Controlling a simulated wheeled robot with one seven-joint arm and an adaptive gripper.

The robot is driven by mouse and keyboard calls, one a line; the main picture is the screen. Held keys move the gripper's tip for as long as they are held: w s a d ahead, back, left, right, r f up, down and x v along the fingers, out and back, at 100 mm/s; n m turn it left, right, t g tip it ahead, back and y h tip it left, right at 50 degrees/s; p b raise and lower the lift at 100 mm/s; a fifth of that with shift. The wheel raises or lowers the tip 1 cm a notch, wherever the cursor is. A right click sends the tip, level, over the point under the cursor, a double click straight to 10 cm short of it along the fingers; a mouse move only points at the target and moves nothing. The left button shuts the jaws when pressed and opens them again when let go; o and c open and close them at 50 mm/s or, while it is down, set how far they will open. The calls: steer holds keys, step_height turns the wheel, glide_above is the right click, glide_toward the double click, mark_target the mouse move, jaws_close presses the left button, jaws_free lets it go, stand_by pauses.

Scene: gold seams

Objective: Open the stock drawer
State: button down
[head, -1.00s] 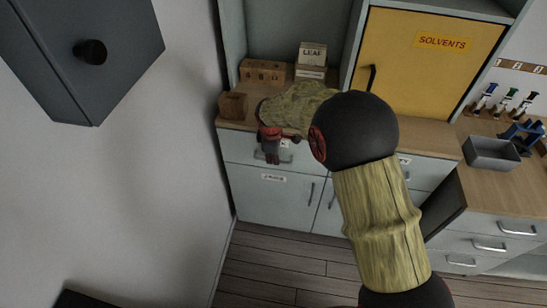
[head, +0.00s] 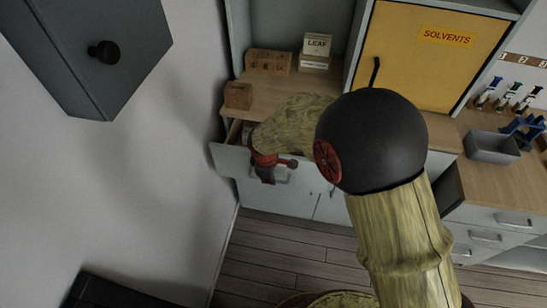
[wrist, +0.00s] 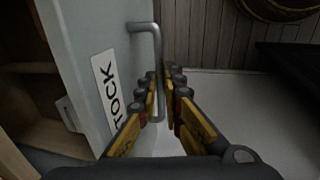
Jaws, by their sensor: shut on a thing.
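The stock drawer's pale grey front (head: 228,161) stands out from the cabinet below the wooden counter, with part of its open inside showing behind it. In the wrist view the front (wrist: 85,40) carries a white label (wrist: 106,90) of which "TOCK" is readable. My gripper (wrist: 163,78) is shut on the metal bar handle (wrist: 146,27), its fingers either side of the bar. In the head view my gripper (head: 265,175) is at the drawer front, and my arm hides the drawer's right part and much of its inside.
Wooden blocks (head: 268,62), a small wooden box (head: 238,95) and a white LEAF box (head: 316,46) stand on the counter. A yellow SOLVENTS door (head: 410,65) is shut at right. A dark wall cabinet (head: 88,55) hangs at left. Plank floor (head: 275,240) is clear in front.

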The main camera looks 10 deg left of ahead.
steer(key=s, duration=1.3)
steer(key=shift+s, duration=0.1)
steer(key=c, duration=1.9)
jaws_free()
steer(key=r, duration=0.4)
steer(key=s+r, duration=0.1)
steer(key=r, duration=0.3)
steer(key=s+r, duration=0.1)
steer(key=r, duration=0.2)
steer(key=shift+s+r, duration=0.2)
steer(key=shift+r, duration=0.2)
